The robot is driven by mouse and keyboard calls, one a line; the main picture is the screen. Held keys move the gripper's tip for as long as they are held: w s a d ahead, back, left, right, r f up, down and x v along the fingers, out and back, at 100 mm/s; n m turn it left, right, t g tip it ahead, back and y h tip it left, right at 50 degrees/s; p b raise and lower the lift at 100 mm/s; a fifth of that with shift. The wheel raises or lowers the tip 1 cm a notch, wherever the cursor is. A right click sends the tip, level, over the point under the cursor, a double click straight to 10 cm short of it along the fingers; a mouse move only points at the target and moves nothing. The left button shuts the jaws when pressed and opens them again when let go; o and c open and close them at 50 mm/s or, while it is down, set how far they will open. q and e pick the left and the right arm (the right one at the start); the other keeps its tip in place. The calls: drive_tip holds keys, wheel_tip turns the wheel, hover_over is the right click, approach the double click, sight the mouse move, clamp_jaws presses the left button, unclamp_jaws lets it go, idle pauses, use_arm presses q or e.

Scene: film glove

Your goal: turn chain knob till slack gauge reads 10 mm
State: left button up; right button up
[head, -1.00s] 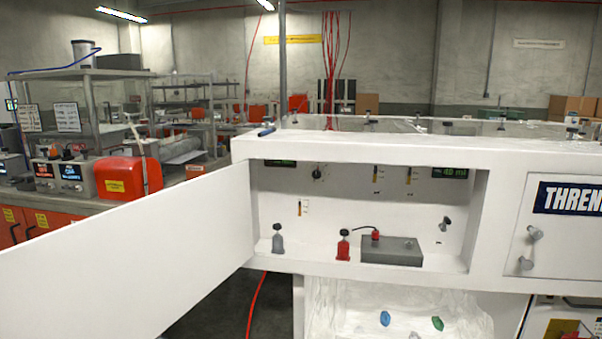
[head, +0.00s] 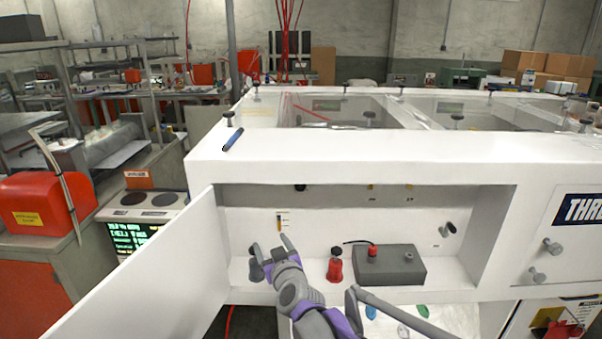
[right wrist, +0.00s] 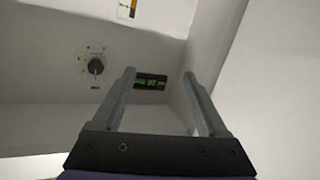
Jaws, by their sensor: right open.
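The chain knob is probably the black dial knob (right wrist: 96,66) on the white back panel in the right wrist view. In the head view only its lower part (head: 300,187) shows below the recess's top edge. A small green-lit display (right wrist: 150,82) is beside it, its digits too small to read. A yellow and black slot gauge (right wrist: 130,8) is cut by the wrist view's upper edge; it also shows in the head view (head: 281,222). I cannot tell which readout is the slack gauge. My right gripper (head: 271,246) is open and empty in the recess, apart from the knob. My left gripper is not in view.
An open white door (head: 130,290) bounds the recess at left. A red bottle (head: 335,266) and a grey box (head: 392,264) stand on its floor, right of my gripper. A grey bottle is partly hidden by my gripper. A blue pen-like item (head: 232,139) lies on top.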

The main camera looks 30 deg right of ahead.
sight(300, 187)
drive_tip(key=w+d+r+m+h+p, duration=0.35)
drive_tip(key=d+r+h, duration=0.25)
drive_tip(key=d, duration=0.5)
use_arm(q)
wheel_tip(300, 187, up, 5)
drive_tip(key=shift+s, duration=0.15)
use_arm(e)
drive_tip(key=shift+g+h, duration=0.3)
drive_tip(key=x, duration=1.1)
drive_tip(key=shift+w+a+f, duration=0.2)
drive_tip(key=shift+a+f, duration=0.05)
drive_tip(key=shift+c, duration=0.2)
clamp_jaws()
